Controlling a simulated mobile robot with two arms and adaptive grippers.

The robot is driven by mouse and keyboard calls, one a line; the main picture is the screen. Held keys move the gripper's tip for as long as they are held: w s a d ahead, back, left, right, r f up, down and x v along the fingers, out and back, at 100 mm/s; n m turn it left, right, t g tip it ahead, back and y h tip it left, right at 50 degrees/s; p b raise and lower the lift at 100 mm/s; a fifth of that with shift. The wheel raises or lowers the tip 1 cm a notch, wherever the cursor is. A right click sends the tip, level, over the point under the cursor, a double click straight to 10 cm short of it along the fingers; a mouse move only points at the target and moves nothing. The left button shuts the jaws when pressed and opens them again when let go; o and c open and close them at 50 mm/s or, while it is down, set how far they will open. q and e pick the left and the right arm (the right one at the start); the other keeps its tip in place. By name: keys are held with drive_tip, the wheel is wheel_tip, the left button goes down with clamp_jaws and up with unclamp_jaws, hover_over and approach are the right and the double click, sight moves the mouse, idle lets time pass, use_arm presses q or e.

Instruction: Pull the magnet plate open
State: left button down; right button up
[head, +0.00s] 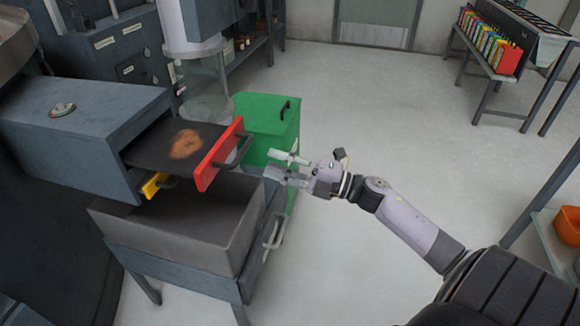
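The magnet plate (160,149) is a dark flat plate that sticks out of the grey housing (75,125) at the left. A brown patch (187,144) lies on top of it. Its red front (218,155) carries a dark handle (236,152). My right gripper (272,165) is to the right of the handle and slightly below it in the picture. Its two fingers point left and are apart, with nothing seen between them. It looks clear of the handle. My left gripper is not in view.
A yellow part (155,185) shows under the plate. A grey open bin (180,232) on a stand is below. A green box (266,120) stands behind the red front. A clear cylinder (203,90) hangs behind the housing. The floor (390,130) in the middle is free.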

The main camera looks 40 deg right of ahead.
drive_tip(key=shift+v, duration=1.55)
